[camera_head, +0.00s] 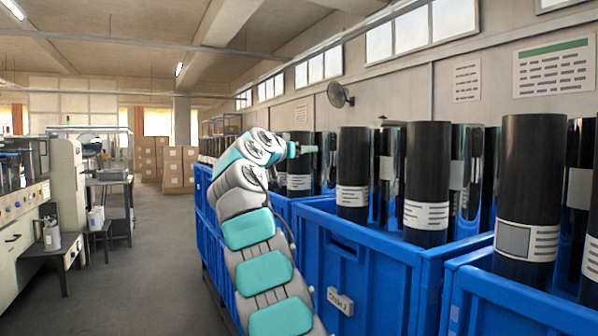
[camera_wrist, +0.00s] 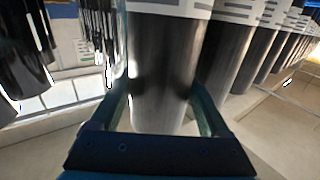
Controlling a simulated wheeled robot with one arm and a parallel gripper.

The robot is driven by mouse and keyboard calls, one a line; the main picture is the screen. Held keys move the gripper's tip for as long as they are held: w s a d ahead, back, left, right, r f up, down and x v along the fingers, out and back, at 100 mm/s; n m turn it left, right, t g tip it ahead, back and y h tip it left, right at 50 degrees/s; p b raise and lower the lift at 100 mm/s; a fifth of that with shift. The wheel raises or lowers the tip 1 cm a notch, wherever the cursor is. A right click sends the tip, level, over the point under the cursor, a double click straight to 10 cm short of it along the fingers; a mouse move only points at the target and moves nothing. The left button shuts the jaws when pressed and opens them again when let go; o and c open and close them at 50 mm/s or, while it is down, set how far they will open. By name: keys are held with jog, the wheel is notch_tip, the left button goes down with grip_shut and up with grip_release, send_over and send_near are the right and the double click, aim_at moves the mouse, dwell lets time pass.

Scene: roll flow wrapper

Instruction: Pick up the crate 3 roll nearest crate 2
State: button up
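Black rolls with white printed labels stand upright in blue crates. The middle crate (camera_head: 375,285) carries a tag that seems to read "Crate 2". The crate beyond it (camera_head: 285,207) holds several rolls, among them a labelled one (camera_head: 299,184) and a darker one to its right (camera_head: 327,165). My gripper (camera_head: 311,149) reaches rightward among the upper parts of these far rolls. In the wrist view, which is upside down, my gripper (camera_wrist: 160,92) has a finger on each side of one black roll (camera_wrist: 160,60), near its top end. Whether both fingers press on it is unclear.
Neighbouring rolls (camera_wrist: 245,60) stand close beside the straddled roll in the wrist view. A near crate (camera_head: 470,300) with tall rolls fills the lower right. Machinery (camera_head: 70,185) lines the left. The grey floor aisle (camera_head: 150,260) between is clear.

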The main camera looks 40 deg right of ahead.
grip_shut()
dwell(0.3)
jog(key=shift+r, duration=0.1)
